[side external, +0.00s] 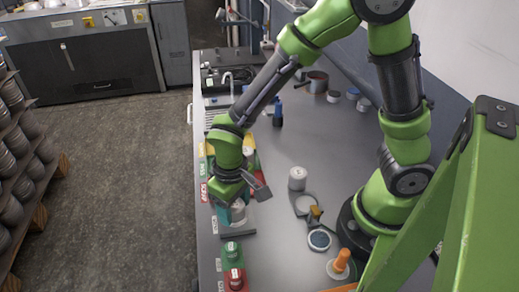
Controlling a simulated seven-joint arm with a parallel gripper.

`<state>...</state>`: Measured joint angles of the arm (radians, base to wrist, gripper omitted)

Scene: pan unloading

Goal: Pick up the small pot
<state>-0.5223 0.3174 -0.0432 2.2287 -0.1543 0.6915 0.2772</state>
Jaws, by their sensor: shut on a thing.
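My gripper (240,199) is low over the left part of the grey table, pointing down. It is shut on a small pale grey vessel (238,213), which looks like the small pot. The fingers and wrist hide much of this vessel, and I cannot tell whether it touches the table. A teal patch shows at its left side.
The grey table (287,237) has coloured mats (233,252) along its left edge. A reddish saucepan (318,82) is at the back.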

